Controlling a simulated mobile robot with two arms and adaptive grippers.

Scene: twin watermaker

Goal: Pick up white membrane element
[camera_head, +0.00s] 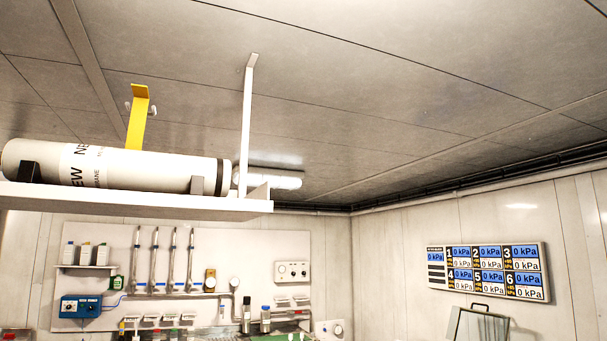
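The white membrane element (145,168) is a long white cylinder lying on its side on a white overhead shelf (150,203) at the upper left. Dark lettering on it includes "NEW", and a dark band rings it near its right end. A dark block and a grey block stand at its front side, near its left and right ends. Its left end comes close to the picture's left edge. Neither of my grippers shows in this view.
A yellow bracket (138,115) and a white post (245,125) rise by the shelf. Below, a wall panel (215,250) carries bottles, tools and a blue box (81,307). A pressure display (488,271) hangs on the right wall. The space right of the shelf looks clear.

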